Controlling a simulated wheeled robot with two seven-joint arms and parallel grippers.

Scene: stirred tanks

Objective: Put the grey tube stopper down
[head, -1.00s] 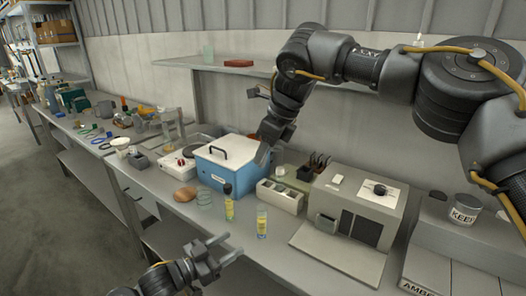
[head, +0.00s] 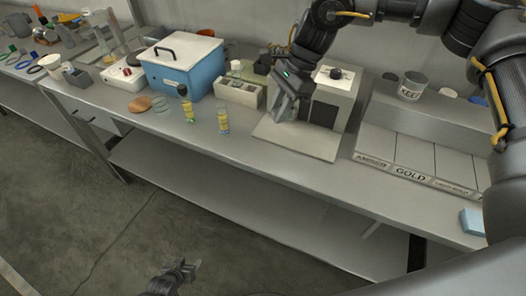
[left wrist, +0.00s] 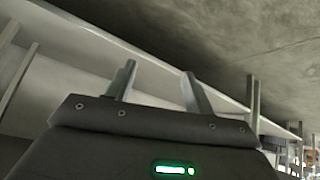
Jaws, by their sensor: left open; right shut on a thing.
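My right gripper (head: 279,114) is above the pale flat plate (head: 296,136) in front of the beige boxy unit. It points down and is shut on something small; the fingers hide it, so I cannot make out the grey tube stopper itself. Two tubes with yellow labels stand upright on the bench to its left. One tube (head: 189,111) has a dark top; the other tube (head: 223,121) shows a pale top. My left gripper (head: 184,268) is open and empty, low in front of the bench. Its spread fingers (left wrist: 158,85) also show in the left wrist view.
A blue box with a white lid (head: 182,65), a pale rack (head: 238,92) and a round wooden disc (head: 139,104) stand left of my right gripper. The lettered bins (head: 411,171) and a grey cup (head: 413,86) are to the right. The bench front between is clear.

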